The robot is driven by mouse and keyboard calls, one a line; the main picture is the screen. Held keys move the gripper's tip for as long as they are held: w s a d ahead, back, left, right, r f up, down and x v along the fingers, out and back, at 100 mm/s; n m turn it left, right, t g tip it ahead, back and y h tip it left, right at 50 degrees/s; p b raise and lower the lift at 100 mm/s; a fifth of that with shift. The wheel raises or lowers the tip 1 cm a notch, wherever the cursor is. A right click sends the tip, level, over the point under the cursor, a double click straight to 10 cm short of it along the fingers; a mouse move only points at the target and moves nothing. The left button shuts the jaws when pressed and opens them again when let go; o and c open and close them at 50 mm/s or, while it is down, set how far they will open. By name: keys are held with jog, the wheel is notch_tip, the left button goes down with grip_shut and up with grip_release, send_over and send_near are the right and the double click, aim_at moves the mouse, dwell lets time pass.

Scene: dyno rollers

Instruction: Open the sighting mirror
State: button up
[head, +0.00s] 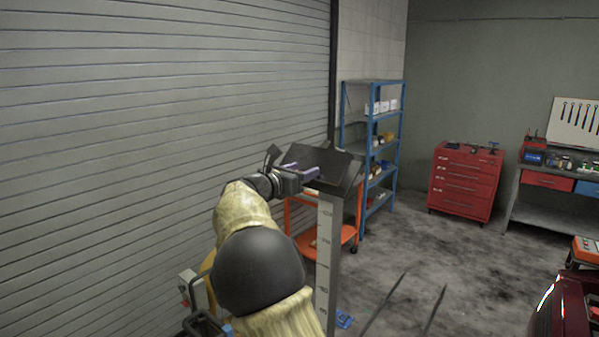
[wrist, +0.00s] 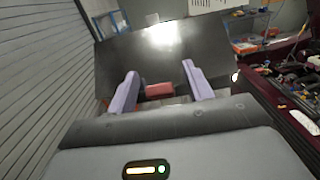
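The sighting mirror looks to be the dark flat panel (head: 325,162) at the top of a grey post with a marked scale (head: 326,260). It is tilted, and my arm hides part of it. In the wrist view a wide dark panel (wrist: 110,60) with a bright glare spans the space beyond my fingers. My gripper (head: 305,170) is at the panel's left side in the head view. In the wrist view my gripper (wrist: 161,84) has its two purple fingers wide apart with nothing held. I cannot tell whether the fingers touch the panel.
A grey shutter wall (head: 150,120) runs close along the left. An orange cart (head: 304,243) and a blue shelf (head: 343,115) stand behind the post. A red tool chest (head: 464,180) is farther back. A dark red car (head: 565,305) is at the lower right. Open floor (head: 440,255) lies between.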

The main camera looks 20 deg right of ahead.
jog(key=shift+s+a, duration=0.15)
jog(key=shift+a, duration=0.25)
jog(key=b+v, duration=0.7)
jog(key=v, duration=1)
jog(key=shift+s, duration=0.1)
jog(key=s+d+f+m+g+y+b, duration=0.1)
jog(key=s+d+f+m+g+y, duration=0.2)
jog(key=f, duration=0.8)
jog(key=s+d+f+m+g+y+b, duration=0.1)
jog(key=s+d+f+m+y, duration=0.3)
jog(key=f, duration=0.7)
jog(key=s+a+f+m+g+y, duration=0.2)
jog(key=s+f+m+y, duration=0.6)
jog(key=s+f+m, duration=0.9)
jog(key=s+f+g, duration=0.1)
jog(key=s, duration=0.1)
jog(key=shift+s+f+m+b, duration=0.25)
jog(key=shift+s+m+b, duration=0.05)
jog(key=shift+b, duration=0.1)
